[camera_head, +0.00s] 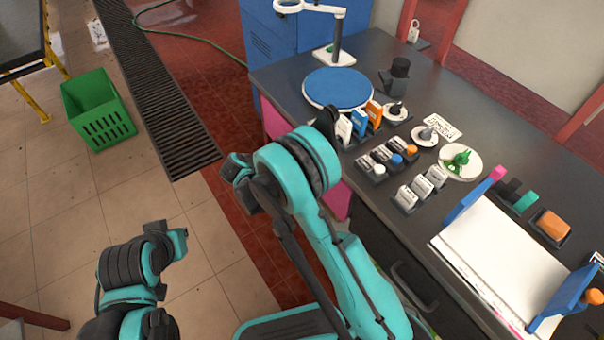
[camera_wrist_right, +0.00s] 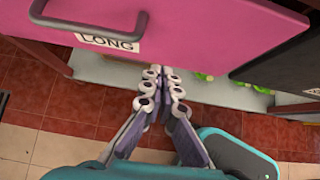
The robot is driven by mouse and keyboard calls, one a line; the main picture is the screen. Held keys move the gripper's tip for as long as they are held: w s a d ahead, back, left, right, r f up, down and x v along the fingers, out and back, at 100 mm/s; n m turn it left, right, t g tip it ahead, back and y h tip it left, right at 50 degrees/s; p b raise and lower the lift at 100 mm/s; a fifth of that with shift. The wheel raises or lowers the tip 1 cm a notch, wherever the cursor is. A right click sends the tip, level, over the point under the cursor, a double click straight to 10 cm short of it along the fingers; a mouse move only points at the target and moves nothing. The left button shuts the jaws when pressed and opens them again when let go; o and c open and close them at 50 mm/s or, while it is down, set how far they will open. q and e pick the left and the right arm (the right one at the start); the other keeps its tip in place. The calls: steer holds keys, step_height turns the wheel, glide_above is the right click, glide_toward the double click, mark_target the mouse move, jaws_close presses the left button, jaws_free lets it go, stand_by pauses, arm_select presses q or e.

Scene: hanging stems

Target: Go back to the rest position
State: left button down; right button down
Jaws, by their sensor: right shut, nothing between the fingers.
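My right gripper (camera_wrist_right: 161,88) shows in the right wrist view with its two fingers together and nothing between them. It hangs in front of a pink drawer (camera_wrist_right: 200,28) with a grey handle and a label reading LONG. In the head view my teal and black right arm rises in the middle, in front of the bench, and its gripper is hidden. My left arm shows at the lower left of the head view, over the tiled floor. Its gripper cannot be made out there.
A dark bench (camera_head: 487,168) runs along the right, carrying a blue round plate (camera_head: 338,88), several small boxes and a white tray (camera_head: 500,262). A green crate (camera_head: 98,110) stands on the floor at left. Green items show below the pink drawer. Floor at left is mostly clear.

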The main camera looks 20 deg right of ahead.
steer(key=p+v, duration=0.1)
steer(key=v, duration=0.4)
steer(key=shift+a, duration=0.15)
steer(key=s+d+r+m+y, duration=0.2)
steer(key=s+r+m, duration=0.1)
steer(key=r, duration=0.2)
steer(key=s+d+r+m+t+y, duration=0.1)
steer(key=s+d+r+m, duration=0.2)
steer(key=r+m, duration=0.15)
steer(key=s+d+r+m+y, duration=0.2)
steer(key=r+m, duration=0.1)
steer(key=r, duration=0.2)
steer(key=s+d+r+m+t+y, duration=0.2)
steer(key=s+r+m+t+y, duration=0.1)
steer(key=s+m, duration=0.8)
steer(key=shift+s+r, duration=0.3)
steer(key=shift+s, duration=0.85)
steer(key=shift+m, duration=0.25)
